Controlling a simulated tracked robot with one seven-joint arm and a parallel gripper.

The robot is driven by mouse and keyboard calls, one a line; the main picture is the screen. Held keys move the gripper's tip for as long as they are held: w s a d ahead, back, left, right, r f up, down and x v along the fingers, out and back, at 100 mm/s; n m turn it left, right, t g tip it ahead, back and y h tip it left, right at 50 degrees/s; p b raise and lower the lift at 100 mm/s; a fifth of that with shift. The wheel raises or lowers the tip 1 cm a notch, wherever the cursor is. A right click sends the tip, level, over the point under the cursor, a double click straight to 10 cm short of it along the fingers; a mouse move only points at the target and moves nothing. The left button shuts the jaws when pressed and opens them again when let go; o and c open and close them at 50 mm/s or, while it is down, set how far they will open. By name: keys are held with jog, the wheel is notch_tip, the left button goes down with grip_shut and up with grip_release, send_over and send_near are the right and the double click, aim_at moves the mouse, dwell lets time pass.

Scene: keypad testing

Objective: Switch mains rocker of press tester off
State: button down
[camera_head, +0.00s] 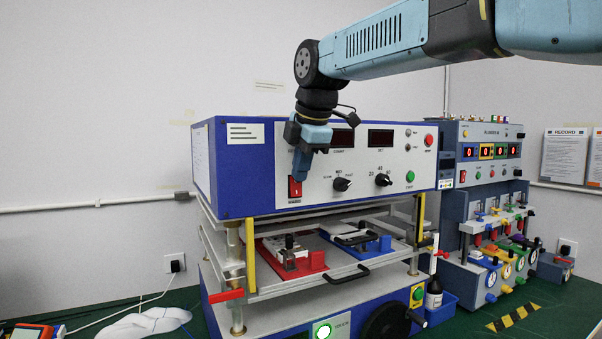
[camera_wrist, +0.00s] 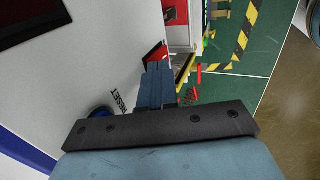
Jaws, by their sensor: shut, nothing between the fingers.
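The press tester (camera_head: 232,193) is a blue-framed machine with a white front panel. Its red mains rocker (camera_head: 295,188) is at the panel's lower left. My gripper (camera_head: 301,178) points down in front of the panel, its tips at the rocker's upper right edge in this view. In the wrist view the shut fingers (camera_wrist: 159,66) hold nothing and partly cover a red and black part (camera_wrist: 153,53), which looks like the rocker. I cannot tell whether the tips touch it. The rocker's on or off position is too small to read.
Two black knobs (camera_head: 342,184) sit right of the rocker, with a green button (camera_head: 411,176) and a red button (camera_head: 429,140) farther right. Below are a red fixture (camera_head: 316,261) and a blue fixture (camera_head: 372,248). A second tester (camera_head: 453,205) stands at right.

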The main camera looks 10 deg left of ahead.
jog(key=shift+r, duration=0.3)
jog(key=v, duration=1.1)
jog(key=shift+s+d, duration=0.3)
jog(key=shift+s, duration=0.15)
dwell(0.3)
